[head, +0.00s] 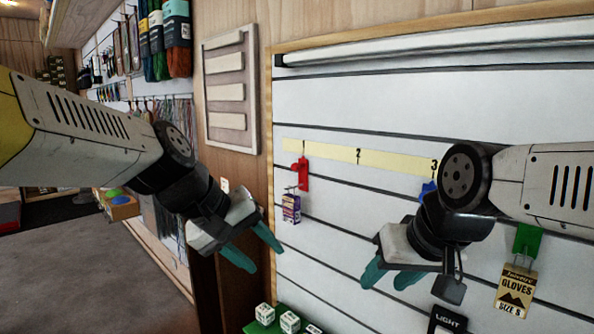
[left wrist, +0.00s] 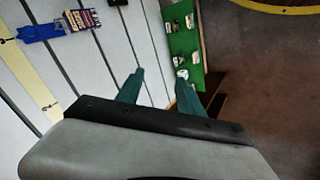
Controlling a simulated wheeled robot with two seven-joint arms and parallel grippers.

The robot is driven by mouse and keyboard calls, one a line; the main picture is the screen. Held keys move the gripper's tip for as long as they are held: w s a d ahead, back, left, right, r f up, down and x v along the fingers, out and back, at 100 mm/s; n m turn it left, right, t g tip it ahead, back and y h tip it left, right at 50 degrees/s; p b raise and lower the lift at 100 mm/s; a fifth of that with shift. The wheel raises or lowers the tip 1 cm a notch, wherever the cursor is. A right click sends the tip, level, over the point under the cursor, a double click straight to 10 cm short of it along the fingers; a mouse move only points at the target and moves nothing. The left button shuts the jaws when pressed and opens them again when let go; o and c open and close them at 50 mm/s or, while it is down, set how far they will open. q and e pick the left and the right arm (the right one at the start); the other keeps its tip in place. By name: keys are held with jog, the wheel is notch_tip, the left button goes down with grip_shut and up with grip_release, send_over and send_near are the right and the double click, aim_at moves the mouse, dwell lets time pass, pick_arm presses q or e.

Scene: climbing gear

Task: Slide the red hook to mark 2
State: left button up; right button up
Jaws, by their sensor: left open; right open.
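The red hook (head: 303,173) sits on the slatted white wall just under the left part of the yellow strip (head: 330,152), left of the 2 mark (head: 358,154). A small purple package (head: 291,208) hangs below it. My left gripper (head: 267,261) is open and empty, below and left of the red hook, apart from it. My right gripper (head: 385,288) is open, lower and to the right of the hook. In the left wrist view my open fingers (left wrist: 158,92) have nothing between them, and the red hook does not show there.
A blue hook (head: 427,188) near mark 3 is partly hidden by my right arm. It also shows in the left wrist view (left wrist: 40,31). A green hook (head: 527,238) holds a gloves package (head: 516,289). White blocks (head: 290,321) stand on a green surface below.

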pick_arm(q)
jog(key=w+d+r+n+h, duration=0.25)
jog(key=w+d+n, duration=0.25)
jog(key=w, duration=0.3)
jog(key=n+t+h, duration=0.4)
jog(key=n+t, duration=0.5)
jog(key=n, duration=0.9)
send_near(293, 168)
jog(key=x, duration=0.3)
jog(key=shift+y, duration=0.25)
jog(key=x, duration=0.7)
jog(key=shift+w+d+r, duration=0.2)
jog(key=shift+d+r, duration=0.05)
jog(key=shift+d, duration=0.05)
grip_shut()
